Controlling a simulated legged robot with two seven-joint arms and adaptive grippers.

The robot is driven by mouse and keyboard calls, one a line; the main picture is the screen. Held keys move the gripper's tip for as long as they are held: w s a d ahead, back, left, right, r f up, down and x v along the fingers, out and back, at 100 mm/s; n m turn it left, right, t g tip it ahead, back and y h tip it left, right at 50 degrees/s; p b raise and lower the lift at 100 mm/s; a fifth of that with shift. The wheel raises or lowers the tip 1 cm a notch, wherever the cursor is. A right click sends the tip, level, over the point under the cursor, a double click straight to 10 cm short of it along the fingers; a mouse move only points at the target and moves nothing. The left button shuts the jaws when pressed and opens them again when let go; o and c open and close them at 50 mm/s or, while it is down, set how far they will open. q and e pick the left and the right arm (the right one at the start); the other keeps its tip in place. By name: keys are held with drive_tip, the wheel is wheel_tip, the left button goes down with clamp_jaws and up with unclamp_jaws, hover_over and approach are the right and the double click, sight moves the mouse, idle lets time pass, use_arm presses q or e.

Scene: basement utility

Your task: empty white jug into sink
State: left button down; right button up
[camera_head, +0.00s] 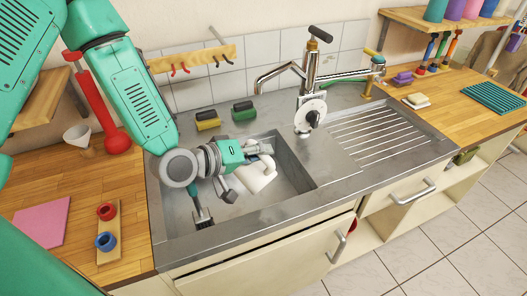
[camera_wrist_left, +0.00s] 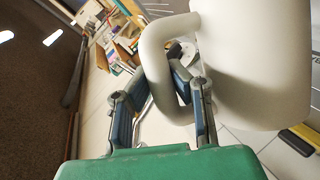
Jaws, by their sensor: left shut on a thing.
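In the left wrist view the jug's body (camera_wrist_left: 255,60) fills the upper right. Its curved handle (camera_wrist_left: 151,65) runs between the fingers. My left gripper (camera_head: 262,149) is shut on the jug's handle, and in the wrist view its two fingers (camera_wrist_left: 165,100) close about it. I cannot see whether anything pours out. My right gripper is not in view.
A tall faucet (camera_head: 311,70) with a lever stands behind the sink. Two sponges (camera_head: 207,120) (camera_head: 244,111) lie on the back ledge. A dark-handled brush (camera_head: 203,217) is in the basin. The ribbed drainboard (camera_head: 385,133) to the right is clear.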

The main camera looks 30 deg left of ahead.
use_arm(q)
drive_tip(key=shift+w+a+f+n+h, duration=0.1)
drive_tip(key=shift+a+n+h, duration=0.1)
drive_tip(key=shift+a, duration=0.6)
drive_tip(key=shift+a+f+n+h, duration=0.1)
drive_tip(key=shift+a+n+h, duration=0.1)
drive_tip(key=shift+a, duration=0.6)
drive_tip(key=shift+d+r, duration=0.15)
drive_tip(key=shift+d, duration=0.95)
drive_tip(key=shift+a, duration=1)
drive_tip(key=shift+d, duration=0.9)
drive_tip(key=shift+a, duration=0.75)
drive_tip(key=shift+d, duration=0.6)
drive_tip(key=shift+w+a, duration=0.1)
drive_tip(key=shift+a, duration=0.3)
drive_tip(key=shift+a+n, duration=0.3)
drive_tip(key=shift+a, duration=0.15)
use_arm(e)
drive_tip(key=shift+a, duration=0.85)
use_arm(q)
drive_tip(key=shift+d, duration=0.15)
